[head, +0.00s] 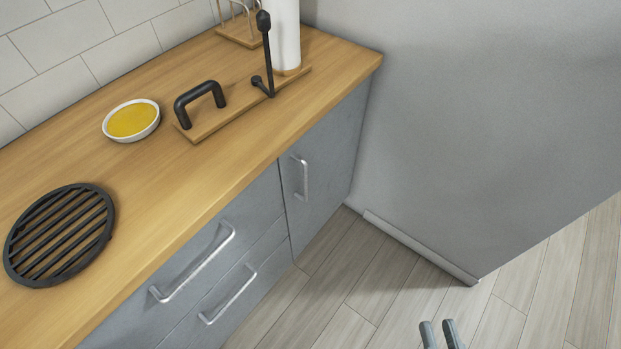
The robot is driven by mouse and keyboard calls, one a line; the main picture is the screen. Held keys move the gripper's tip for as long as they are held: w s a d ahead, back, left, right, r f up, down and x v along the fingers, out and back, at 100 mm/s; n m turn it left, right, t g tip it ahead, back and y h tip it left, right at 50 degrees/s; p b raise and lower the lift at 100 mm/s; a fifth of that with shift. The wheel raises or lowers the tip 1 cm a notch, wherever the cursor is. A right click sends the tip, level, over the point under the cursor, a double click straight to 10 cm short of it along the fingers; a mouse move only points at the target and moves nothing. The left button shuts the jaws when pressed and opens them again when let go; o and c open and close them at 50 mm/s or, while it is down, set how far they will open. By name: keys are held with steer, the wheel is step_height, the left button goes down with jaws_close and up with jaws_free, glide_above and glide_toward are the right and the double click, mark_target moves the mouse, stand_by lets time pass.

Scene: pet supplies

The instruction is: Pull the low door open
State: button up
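The low door (325,165) is a grey cabinet front under the right end of the counter, beside the drawers. It looks shut. Its silver bar handle (303,178) stands upright near the door's left edge. My gripper (439,333) shows only as two grey fingertips at the bottom edge, right of centre. The fingers are apart with a gap between them and nothing visible in it. It is over the floor, well to the lower right of the handle and apart from it. The rest of my arm is out of view.
Two drawers with silver handles (193,263) (229,295) lie left of the door. The wooden counter (235,160) carries a black round grate (60,234), a yellow-filled bowl (131,121) and a board with black fittings (205,124). Floor (350,270) before the door is clear.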

steer(key=w+a+f+n+t+y+b, duration=0.1)
steer(key=w+a+f, duration=0.2)
steer(key=w, duration=0.4)
steer(key=w+a+f+n+t+y+b, duration=0.1)
steer(key=w+a+f+b, duration=0.2)
steer(key=w, duration=0.5)
steer(key=n+y, duration=0.1)
steer(key=y, duration=0.2)
glide_toward(306, 177)
step_height(306, 177, up, 6)
steer(key=d, duration=0.1)
steer(key=shift+g, duration=0.8)
steer(key=w+a+f+b, duration=0.1)
steer(key=w, duration=0.2)
steer(key=w+a+f+b, duration=0.1)
steer(key=w+f, duration=0.1)
steer(key=w, duration=0.1)
steer(key=w+a+f+b, duration=0.1)
steer(key=w+a, duration=0.1)
steer(key=w, duration=0.2)
steer(key=shift+w+f+b, duration=0.1)
steer(key=shift+f+b, duration=0.1)
steer(key=shift+b, duration=0.2)
jaws_close()
